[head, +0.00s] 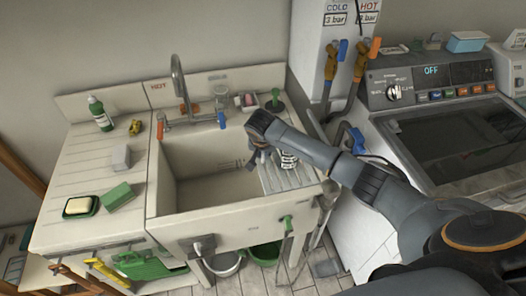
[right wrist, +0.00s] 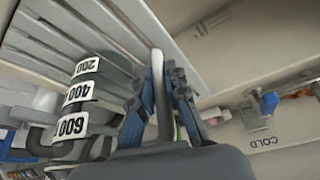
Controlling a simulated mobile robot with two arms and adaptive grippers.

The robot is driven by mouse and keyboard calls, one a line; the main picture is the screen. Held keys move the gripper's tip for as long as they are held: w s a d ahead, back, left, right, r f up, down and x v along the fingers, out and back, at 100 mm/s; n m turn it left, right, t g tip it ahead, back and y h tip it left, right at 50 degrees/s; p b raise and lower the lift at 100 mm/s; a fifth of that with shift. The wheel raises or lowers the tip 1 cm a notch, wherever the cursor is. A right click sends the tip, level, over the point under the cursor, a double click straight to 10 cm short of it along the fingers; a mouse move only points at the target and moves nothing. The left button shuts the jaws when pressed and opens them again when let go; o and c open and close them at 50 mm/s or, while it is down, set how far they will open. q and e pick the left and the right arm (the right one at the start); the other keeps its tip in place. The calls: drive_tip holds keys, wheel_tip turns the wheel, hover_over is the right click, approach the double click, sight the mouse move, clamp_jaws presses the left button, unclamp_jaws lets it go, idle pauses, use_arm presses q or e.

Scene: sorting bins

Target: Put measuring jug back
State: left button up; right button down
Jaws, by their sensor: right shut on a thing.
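The measuring jug (head: 288,160) is dark grey with white number labels. It is over the ribbed drainboard right of the sink basin, partly hidden by my right arm. In the right wrist view the jug (right wrist: 84,97) shows labels 200, 400 and 600. My right gripper (head: 264,157) is beside the jug. In the wrist view its blue-padded fingers (right wrist: 165,95) are shut around a pale upright strip, which looks like the jug's handle. I cannot tell whether the jug touches the drainboard. My left gripper is not in view.
The sink basin (head: 205,168) is left of the jug. A soap dish (head: 79,207), sponges and a green bottle (head: 100,114) are on the left board. A cooker (head: 455,140) stands right.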

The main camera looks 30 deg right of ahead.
drive_tip(key=c, duration=1.3)
unclamp_jaws()
